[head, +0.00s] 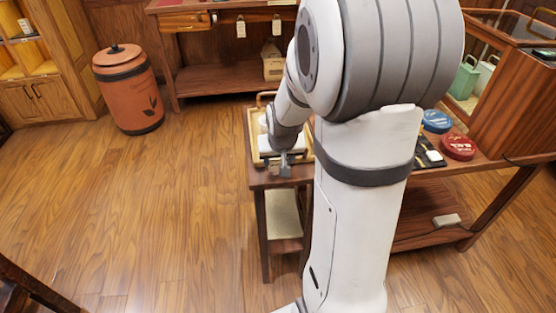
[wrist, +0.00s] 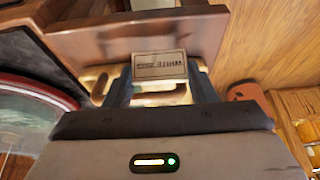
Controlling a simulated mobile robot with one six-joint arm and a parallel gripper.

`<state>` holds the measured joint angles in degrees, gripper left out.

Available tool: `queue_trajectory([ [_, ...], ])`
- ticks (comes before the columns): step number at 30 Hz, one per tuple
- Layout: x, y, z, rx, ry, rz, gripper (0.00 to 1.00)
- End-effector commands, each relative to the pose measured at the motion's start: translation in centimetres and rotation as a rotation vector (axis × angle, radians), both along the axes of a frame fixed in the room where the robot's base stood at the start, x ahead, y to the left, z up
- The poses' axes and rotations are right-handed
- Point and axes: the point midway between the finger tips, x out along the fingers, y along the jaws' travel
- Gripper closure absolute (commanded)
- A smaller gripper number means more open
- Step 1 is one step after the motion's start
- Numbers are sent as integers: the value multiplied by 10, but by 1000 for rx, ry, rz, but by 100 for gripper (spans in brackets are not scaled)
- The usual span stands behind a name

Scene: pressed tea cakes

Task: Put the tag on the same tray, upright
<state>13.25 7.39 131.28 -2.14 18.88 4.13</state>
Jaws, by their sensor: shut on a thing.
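A cream tag (wrist: 160,66) with a dark border and printed lettering is between the two fingers of my gripper (wrist: 161,88) in the wrist view. My gripper is shut on it, and its printed face shows to the wrist camera. In the head view my gripper (head: 285,165) points down at the front edge of a pale wooden tray (head: 252,122) on a small side table. My arm hides much of the tray. The tag is too small to make out in the head view, and I cannot tell whether it touches the tray.
The side table (head: 267,182) has a lower shelf. To the right, a longer table holds a blue tin (head: 436,121), a red tin (head: 458,146) and a wooden cabinet (head: 510,95). A lidded orange canister (head: 128,90) stands on the floor at back left.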

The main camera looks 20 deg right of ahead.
Motion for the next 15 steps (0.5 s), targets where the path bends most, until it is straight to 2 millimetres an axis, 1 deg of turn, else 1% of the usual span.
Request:
queue_trajectory([
  [2, 4, -3, -1, 0, 1, 0, 70],
  [3, 3, -3, -15, 0, 2, -1, 70],
  [7, 2, -5, -35, 0, 1, -8, 70],
  [9, 2, -6, -38, 0, 0, -9, 70],
  [15, 2, -6, -35, 0, 0, -10, 70],
])
